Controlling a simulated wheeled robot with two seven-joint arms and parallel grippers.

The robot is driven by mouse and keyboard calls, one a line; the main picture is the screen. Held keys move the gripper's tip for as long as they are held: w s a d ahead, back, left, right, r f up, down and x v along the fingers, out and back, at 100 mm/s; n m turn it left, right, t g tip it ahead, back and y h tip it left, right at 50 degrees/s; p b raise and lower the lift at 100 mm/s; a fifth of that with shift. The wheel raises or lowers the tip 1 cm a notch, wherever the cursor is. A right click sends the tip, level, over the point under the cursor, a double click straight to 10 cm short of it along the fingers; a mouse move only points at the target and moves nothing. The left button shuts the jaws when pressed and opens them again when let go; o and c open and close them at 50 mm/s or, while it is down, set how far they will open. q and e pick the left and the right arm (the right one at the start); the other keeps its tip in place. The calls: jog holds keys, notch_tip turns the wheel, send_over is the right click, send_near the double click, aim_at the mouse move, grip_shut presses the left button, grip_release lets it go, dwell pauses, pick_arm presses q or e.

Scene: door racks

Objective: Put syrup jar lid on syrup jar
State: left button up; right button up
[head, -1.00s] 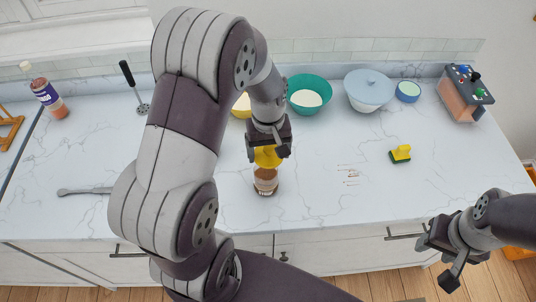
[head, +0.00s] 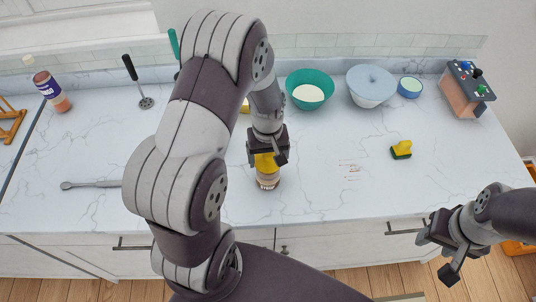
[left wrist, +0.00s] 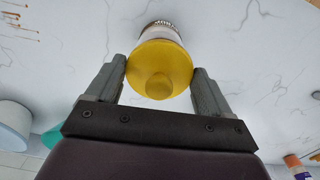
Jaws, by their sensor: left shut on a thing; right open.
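The yellow syrup jar lid (head: 265,163) is between the fingers of my left gripper (head: 268,155), which is shut on it. In the left wrist view the lid (left wrist: 160,62) is round with a central knob, and a finger lies on each side. The syrup jar (head: 267,181) stands upright on the counter directly below the lid. Only part of the jar (left wrist: 162,27) shows behind the lid in the wrist view. The lid covers the jar's mouth from view; I cannot tell whether it is fully seated. My right gripper (head: 440,255) is open and empty, off the counter's front right.
A sponge (head: 401,149) lies right of the jar. A bottle (head: 51,91) stands far left. The counter right of the jar is mostly clear.

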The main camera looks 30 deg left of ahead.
aim_at(268, 155)
pick_arm(q)
jog(key=o, duration=0.9)
jog(key=shift+r, duration=0.15)
notch_tip(268, 155, up, 12)
jog(key=b, duration=0.2)
jog(key=s+d+f+m+t, duration=0.1)
jog(key=s+d+f+m, duration=0.2)
jog(key=s+d+m, duration=0.2)
jog(key=s+m, duration=0.2)
jog(key=s, duration=0.1)
jog(key=shift+s, duration=0.4)
jog(key=shift+w+f, duration=0.1)
jog(key=shift+f, duration=0.05)
